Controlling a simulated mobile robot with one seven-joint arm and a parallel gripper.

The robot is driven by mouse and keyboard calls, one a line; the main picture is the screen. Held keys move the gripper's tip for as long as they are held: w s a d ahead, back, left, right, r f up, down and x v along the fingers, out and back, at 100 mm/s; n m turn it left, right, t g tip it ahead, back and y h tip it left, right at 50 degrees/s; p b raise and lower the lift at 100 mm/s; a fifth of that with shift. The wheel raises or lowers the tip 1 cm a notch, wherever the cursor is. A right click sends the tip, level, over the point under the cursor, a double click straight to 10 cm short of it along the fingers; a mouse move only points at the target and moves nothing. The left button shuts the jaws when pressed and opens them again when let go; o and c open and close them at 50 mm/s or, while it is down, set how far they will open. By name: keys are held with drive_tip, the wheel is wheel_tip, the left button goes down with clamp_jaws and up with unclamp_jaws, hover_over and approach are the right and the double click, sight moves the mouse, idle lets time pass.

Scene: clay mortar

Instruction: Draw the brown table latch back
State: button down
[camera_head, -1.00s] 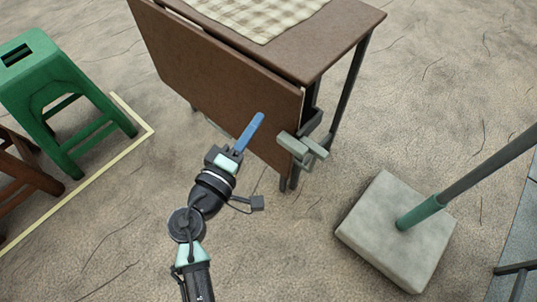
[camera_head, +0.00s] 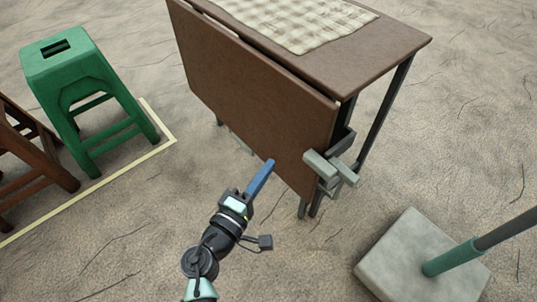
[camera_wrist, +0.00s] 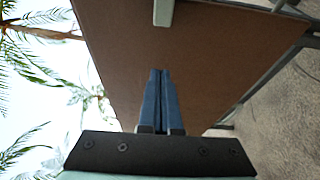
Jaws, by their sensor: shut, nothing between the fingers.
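The brown table (camera_head: 395,38) stands in the head view with its near leaf (camera_head: 255,95) hanging down. A pale grey-green latch (camera_head: 330,172) sits at the lower right corner of the hanging leaf, by the dark leg frame. In the wrist view a pale bar, seemingly the latch (camera_wrist: 163,12), shows at the top edge against the brown panel (camera_wrist: 200,60). My gripper (camera_head: 270,164) has blue fingers that are shut and empty. It is in front of the leaf, to the left of the latch and apart from it. The fingers also show in the wrist view (camera_wrist: 161,74).
A green stool (camera_head: 85,85) and a dark red-brown wooden seat (camera_head: 30,165) stand at the left, inside a pale yellow floor line (camera_head: 120,178). A concrete base (camera_head: 410,255) with a green-sleeved pole stands at the lower right. Sandy floor between is clear.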

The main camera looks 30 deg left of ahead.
sight(313, 167)
drive_tip(key=w+b, duration=0.1)
drive_tip(key=w, duration=0.6)
drive_tip(key=shift+d+f+b, duration=0.1)
drive_tip(key=shift+b, duration=0.2)
drive_tip(key=d, duration=0.1)
drive_tip(key=s+d, duration=0.1)
drive_tip(key=shift+d, duration=0.4)
drive_tip(key=shift+s+d, duration=0.1)
drive_tip(key=shift+d, duration=0.4)
drive_tip(key=shift+s+d, duration=0.25)
drive_tip(key=shift+d, duration=0.45)
drive_tip(key=shift+s+d, duration=0.3)
drive_tip(key=shift+d, duration=0.45)
drive_tip(key=shift+s+d, duration=0.25)
drive_tip(key=shift+d, duration=0.45)
